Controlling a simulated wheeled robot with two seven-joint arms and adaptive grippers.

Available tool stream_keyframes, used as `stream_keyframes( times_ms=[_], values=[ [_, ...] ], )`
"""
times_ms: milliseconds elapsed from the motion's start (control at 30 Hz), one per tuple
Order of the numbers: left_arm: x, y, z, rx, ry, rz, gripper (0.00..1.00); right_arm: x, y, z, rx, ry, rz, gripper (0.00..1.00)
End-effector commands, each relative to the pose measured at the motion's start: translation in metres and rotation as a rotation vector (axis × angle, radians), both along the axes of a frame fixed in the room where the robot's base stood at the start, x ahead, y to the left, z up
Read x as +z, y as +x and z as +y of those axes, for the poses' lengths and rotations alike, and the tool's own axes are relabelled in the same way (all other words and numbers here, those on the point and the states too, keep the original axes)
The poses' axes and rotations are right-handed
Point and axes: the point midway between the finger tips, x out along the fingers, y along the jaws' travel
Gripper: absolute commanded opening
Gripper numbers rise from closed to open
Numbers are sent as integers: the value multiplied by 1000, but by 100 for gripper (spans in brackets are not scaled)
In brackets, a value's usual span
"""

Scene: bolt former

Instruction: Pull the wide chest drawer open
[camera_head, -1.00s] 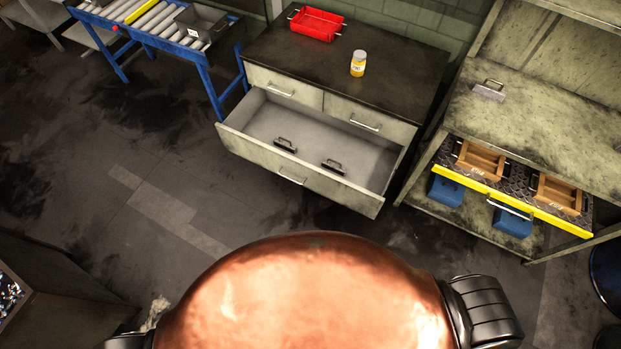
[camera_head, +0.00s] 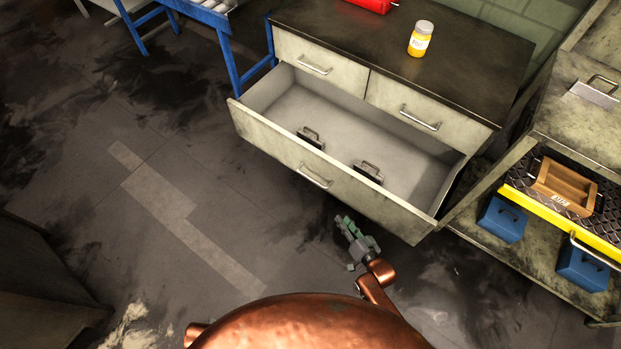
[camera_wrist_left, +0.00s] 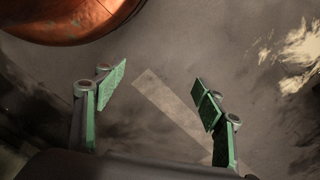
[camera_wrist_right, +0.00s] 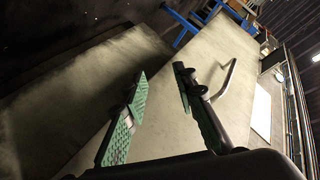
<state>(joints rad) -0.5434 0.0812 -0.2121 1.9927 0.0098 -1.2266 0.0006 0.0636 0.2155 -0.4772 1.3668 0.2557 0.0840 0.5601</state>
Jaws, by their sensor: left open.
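The wide chest drawer (camera_head: 345,190) stands pulled out below two small drawers, with its grey interior showing. Its bar handle (camera_head: 315,177) is on the front panel. The handle also shows in the right wrist view (camera_wrist_right: 228,78), beside the right finger and not between the fingers. My right gripper (camera_head: 347,226) is below and to the right of the handle in the head view, in front of the drawer. Its fingers (camera_wrist_right: 162,88) are apart and hold nothing. My left gripper (camera_wrist_left: 158,92) is open and empty over bare floor; the head view does not show it.
Two black-handled items (camera_head: 311,137) lie inside the drawer. A yellow jar (camera_head: 421,39) and a red tray (camera_head: 366,4) are on the chest top. A shelf unit with a yellow-edged drawer (camera_head: 556,219) stands right. A blue-legged conveyor (camera_head: 228,62) stands left. The floor in front is clear.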

Motion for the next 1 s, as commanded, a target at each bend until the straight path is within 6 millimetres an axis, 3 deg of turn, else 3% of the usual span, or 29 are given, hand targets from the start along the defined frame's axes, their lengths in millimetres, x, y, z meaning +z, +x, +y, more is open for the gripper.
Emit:
stream_keyframes(
  times_ms=[33,100,300,500,700,1000],
  values=[
    [-12,-5,-3,3,-6,22,64,-8,18,20,16,85,-46,26],
    [-7,-8,-5,7,-11,39,64,9,38,42,35,207,-110,26],
    [11,-14,-9,12,-22,69,64,49,67,81,89,465,-224,26],
    [23,-15,-13,14,-29,76,64,74,79,94,118,576,-275,26],
    [42,-14,-16,15,-38,68,64,82,100,109,120,585,-279,26],
    [10,9,-32,1,-84,-21,64,89,133,131,117,580,-277,26]
  ],
)
